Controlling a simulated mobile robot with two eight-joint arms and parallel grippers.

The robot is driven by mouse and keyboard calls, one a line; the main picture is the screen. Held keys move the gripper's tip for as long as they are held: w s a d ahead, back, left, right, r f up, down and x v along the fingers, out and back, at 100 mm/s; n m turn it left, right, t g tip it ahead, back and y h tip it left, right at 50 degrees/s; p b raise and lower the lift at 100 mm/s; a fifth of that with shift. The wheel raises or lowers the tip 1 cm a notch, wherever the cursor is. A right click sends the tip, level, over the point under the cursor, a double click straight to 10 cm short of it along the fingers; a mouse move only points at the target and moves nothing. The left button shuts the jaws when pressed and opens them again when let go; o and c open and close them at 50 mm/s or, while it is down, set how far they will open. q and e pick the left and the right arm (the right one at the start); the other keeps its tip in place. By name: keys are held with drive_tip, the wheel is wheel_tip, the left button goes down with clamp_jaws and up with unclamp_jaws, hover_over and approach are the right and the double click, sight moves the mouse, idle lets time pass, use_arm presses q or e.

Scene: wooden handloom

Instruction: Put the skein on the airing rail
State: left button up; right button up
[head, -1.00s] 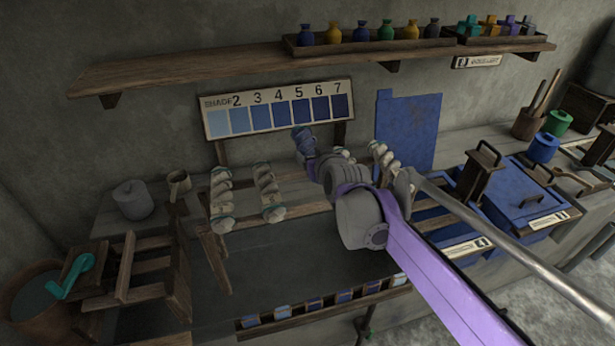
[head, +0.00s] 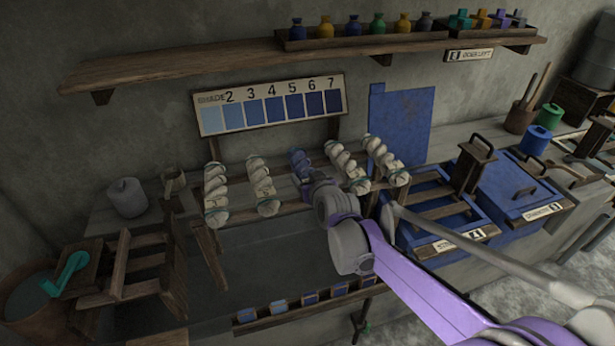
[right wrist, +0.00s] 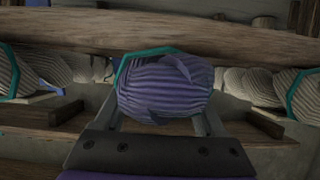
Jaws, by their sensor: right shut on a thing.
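The blue-purple skein (head: 299,160) with a teal tie is in my right gripper (head: 307,178). In the right wrist view the skein (right wrist: 165,88) lies between the two fingers, which are shut on it. It is at the wooden airing rail (head: 286,209), in the gap between white skeins on both sides. In the right wrist view a wooden bar (right wrist: 200,38) runs just beyond and above the skein. I cannot tell whether the skein touches or rests on the rail. The gripper hides its lower end in the head view. My left gripper is not in view.
White skeins hang on the rail to the left (head: 262,187) and right (head: 347,167) of the gap. A shade board (head: 268,104) stands behind. Blue vats (head: 520,188) are at the right. A wooden shelf (head: 180,66) with bottles is above.

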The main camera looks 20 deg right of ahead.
drive_tip(key=o, duration=1.5)
drive_tip(key=shift+r, duration=0.15)
drive_tip(key=v, duration=1.2)
drive_tip(key=s+f+g, duration=0.2)
drive_tip(key=s+f, duration=0.3)
drive_tip(key=s, duration=0.3)
drive_tip(key=s+f+g, duration=0.3)
drive_tip(key=s+f, duration=0.2)
drive_tip(key=s, duration=0.4)
drive_tip(key=s+f+g+p, duration=0.1)
drive_tip(key=s+f+g, duration=0.2)
drive_tip(key=s+f, duration=0.2)
drive_tip(key=shift+s+f, duration=0.1)
drive_tip(key=shift+s, duration=0.8)
drive_tip(key=shift+s+f, duration=0.15)
drive_tip(key=shift+s, duration=0.75)
